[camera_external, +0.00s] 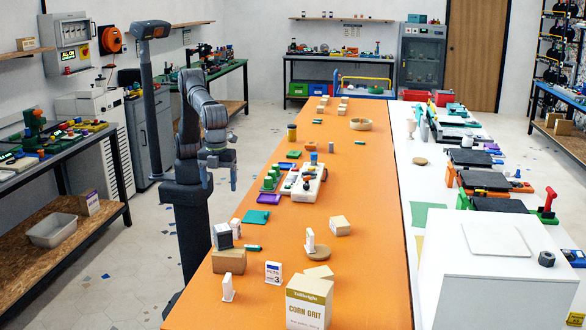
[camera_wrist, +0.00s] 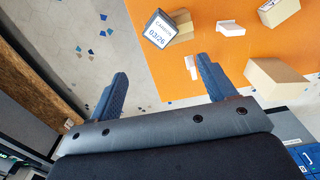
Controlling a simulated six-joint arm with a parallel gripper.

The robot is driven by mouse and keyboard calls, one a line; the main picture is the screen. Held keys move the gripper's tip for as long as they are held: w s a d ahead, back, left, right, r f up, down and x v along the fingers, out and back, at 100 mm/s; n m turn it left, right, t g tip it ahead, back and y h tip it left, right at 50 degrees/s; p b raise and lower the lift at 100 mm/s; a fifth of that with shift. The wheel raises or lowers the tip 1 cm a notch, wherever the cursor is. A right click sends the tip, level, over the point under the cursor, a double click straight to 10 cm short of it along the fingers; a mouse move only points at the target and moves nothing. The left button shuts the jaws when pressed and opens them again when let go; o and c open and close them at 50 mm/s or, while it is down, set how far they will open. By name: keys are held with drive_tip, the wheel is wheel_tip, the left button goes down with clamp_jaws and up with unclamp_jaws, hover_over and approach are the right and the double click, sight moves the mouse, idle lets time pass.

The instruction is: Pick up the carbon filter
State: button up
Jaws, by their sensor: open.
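The carbon filter (camera_external: 222,236) is a small dark box with a pale face. It sits on a cardboard box (camera_external: 228,262) near the left edge of the orange table. In the wrist view the carbon filter (camera_wrist: 158,29) shows a white label reading "CARBON 03/26". My gripper (camera_external: 219,180) is open and empty, held above the table's left edge. In the wrist view my gripper (camera_wrist: 162,75) has its fingers wide apart, and the filter lies beyond the fingertips, between them in the picture and not touched.
The orange table (camera_external: 370,250) also holds a white stand (camera_external: 227,288), a label card (camera_external: 273,272), a corn grit box (camera_external: 309,301) and a teal mat (camera_external: 256,217). A white block (camera_external: 236,228) stands close to the filter. Floor lies left of the table edge.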

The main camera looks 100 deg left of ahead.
sight(222, 226)
drive_tip(key=f+n, duration=0.2)
drive_tip(key=f, duration=0.3)
drive_tip(key=f+n+h, duration=0.1)
drive_tip(key=f+n, duration=0.1)
drive_tip(key=f, duration=0.3)
drive_tip(key=f+n+t, duration=0.1)
drive_tip(key=f+n, duration=0.2)
drive_tip(key=f, duration=0.2)
drive_tip(key=shift+s+a, duration=0.2)
drive_tip(key=shift+a, duration=0.1)
drive_tip(key=f, duration=0.3)
drive_tip(key=d+f, duration=0.1)
drive_tip(key=f, duration=0.1)
drive_tip(key=shift+w, duration=0.25)
drive_tip(key=c, duration=1.2)
